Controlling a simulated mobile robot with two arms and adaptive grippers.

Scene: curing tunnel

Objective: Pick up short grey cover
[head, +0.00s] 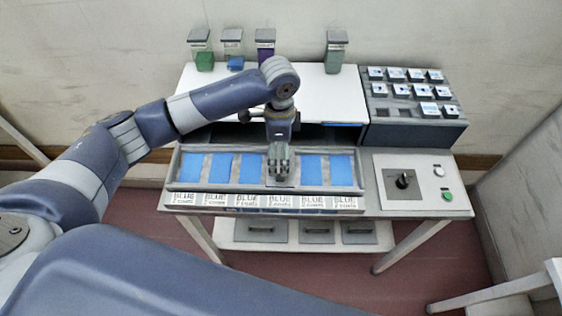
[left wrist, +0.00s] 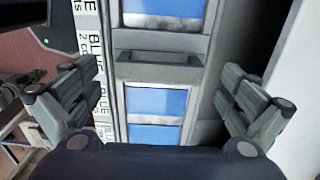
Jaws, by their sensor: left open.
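My left gripper (head: 278,168) points down over the middle of the long grey tray (head: 177,166), open. In the left wrist view its two fingers (left wrist: 158,70) stand apart on either side of a grey piece with a raised handle (left wrist: 160,57), which looks like a short grey cover. It lies across the tray between blue panels (left wrist: 157,102) and nothing grips it. In the head view the gripper mostly hides it. Three more grey covers with handles lie on the lower shelf: left (head: 267,238), middle (head: 317,238) and right (head: 358,238). My right gripper is not in view.
Labels reading BLUE (head: 248,200) line the tray's front. A control panel with a black knob (head: 403,180) and green button (head: 447,195) is at right. Behind it stands a dark rack (head: 415,133) of small white-topped pieces. Several small bins stand behind the white board (head: 320,90).

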